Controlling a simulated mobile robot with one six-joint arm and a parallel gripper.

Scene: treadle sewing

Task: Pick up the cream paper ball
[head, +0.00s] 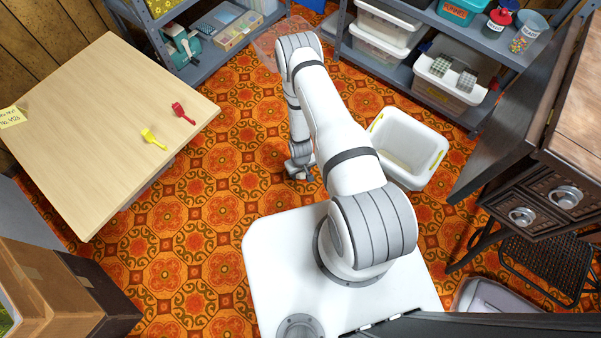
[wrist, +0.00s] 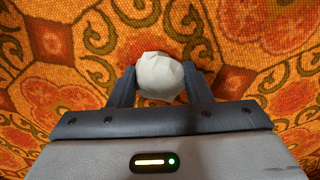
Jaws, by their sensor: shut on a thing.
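The cream paper ball (wrist: 160,76) shows in the wrist view as a faceted, off-white crumpled ball between my two fingers. My gripper (wrist: 160,84) is shut on it, one dark finger on each side. Patterned carpet shows all around the ball; I cannot tell whether the ball touches the floor. In the head view my gripper (head: 300,172) points down low near the floor, left of the white bin. The ball cannot be made out in the head view.
A white bin (head: 428,147) with yellow handles stands on the orange carpet right of my arm. A wooden table (head: 90,110) holds a red and a yellow brush at left. Metal shelves (head: 440,105) line the back. A dark sewing cabinet (head: 540,180) stands at right, cardboard boxes (head: 50,295) at lower left.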

